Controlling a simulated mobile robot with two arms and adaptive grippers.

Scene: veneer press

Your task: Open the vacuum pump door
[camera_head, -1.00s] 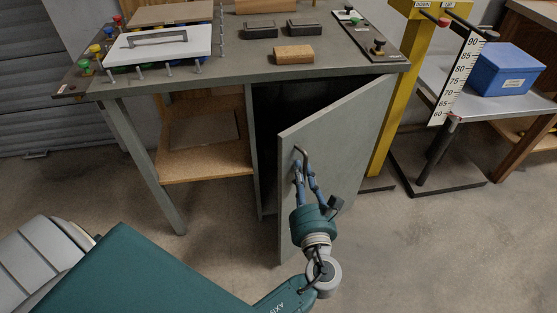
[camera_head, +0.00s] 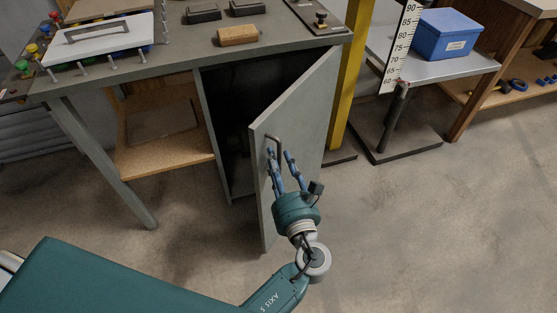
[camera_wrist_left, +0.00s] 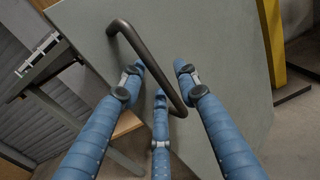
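The vacuum pump door (camera_head: 306,112) is a grey panel that stands ajar at the right of the bench's cabinet. It also shows in the left wrist view (camera_wrist_left: 225,45). Its dark bar handle (camera_head: 277,140) is near the free edge. In the left wrist view the handle (camera_wrist_left: 150,62) runs between the blue fingers. My left gripper (camera_head: 279,154) is around the handle with its fingers spread apart, not closed tight; whether a finger touches the bar I cannot tell. The cabinet inside (camera_head: 232,135) is dark, and any pump is hidden. My right gripper is not in view.
The grey bench (camera_head: 185,48) carries a white plate, several coloured knobs and a wooden block (camera_head: 238,36). A yellow post (camera_head: 350,80) and a side table with a blue box (camera_head: 447,35) stand right of the door. The floor at the right front is clear.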

